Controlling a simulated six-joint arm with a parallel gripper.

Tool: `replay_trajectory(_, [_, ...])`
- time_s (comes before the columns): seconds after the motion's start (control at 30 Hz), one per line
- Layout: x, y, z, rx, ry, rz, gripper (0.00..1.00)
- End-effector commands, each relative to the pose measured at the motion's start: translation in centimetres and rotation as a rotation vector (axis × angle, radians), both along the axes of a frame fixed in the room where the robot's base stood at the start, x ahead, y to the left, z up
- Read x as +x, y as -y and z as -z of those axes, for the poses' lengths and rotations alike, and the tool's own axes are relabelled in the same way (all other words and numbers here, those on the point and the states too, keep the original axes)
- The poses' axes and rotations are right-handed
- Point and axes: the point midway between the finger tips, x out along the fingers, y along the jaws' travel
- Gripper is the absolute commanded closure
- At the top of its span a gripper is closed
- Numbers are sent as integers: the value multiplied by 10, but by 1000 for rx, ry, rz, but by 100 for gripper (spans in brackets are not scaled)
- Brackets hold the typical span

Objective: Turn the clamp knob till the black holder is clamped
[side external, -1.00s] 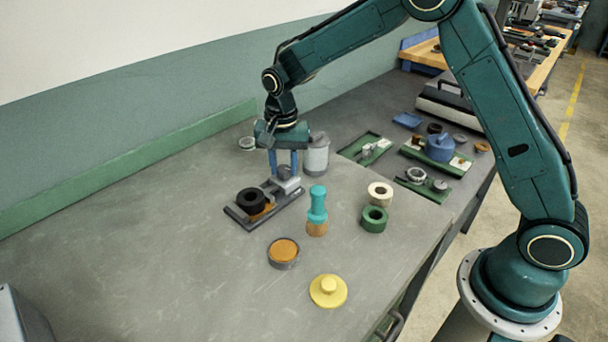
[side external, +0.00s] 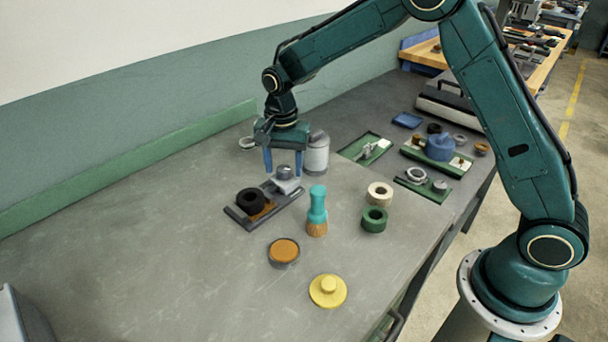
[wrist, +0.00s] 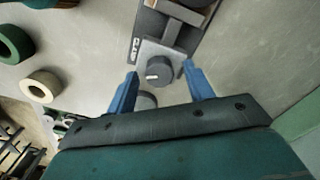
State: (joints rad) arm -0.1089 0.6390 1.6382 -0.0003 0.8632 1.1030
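The clamp knob (side external: 285,172) is a grey round knob on a light block at the right end of the dark fixture plate (side external: 233,214). In the wrist view the knob (wrist: 158,70) shows a pale line on its face. The black holder (side external: 250,198), a thick black ring shape, sits on the left part of the fixture; I cannot tell how tightly it is held. My gripper (side external: 283,172) points down over the knob with blue fingers apart. In the wrist view my gripper (wrist: 161,72) has a finger on each side of the knob, with gaps.
A grey canister (side external: 316,155) stands close right of my gripper. A teal brush (side external: 317,210), white ring (side external: 380,193), green ring (side external: 374,219), orange-topped tin (side external: 284,252) and yellow lidded disc (side external: 328,291) lie nearer. Green trays (side external: 348,150) are farther right.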

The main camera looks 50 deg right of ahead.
Motion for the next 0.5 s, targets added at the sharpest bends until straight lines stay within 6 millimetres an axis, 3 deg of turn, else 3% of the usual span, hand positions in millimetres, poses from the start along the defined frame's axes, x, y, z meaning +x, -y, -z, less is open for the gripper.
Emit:
replay_trajectory(0.27, [0, 0, -3, 0, 0, 0, 48])
replay_trajectory(0.5, [0, 0, -24, 0, 2, 0, 48])
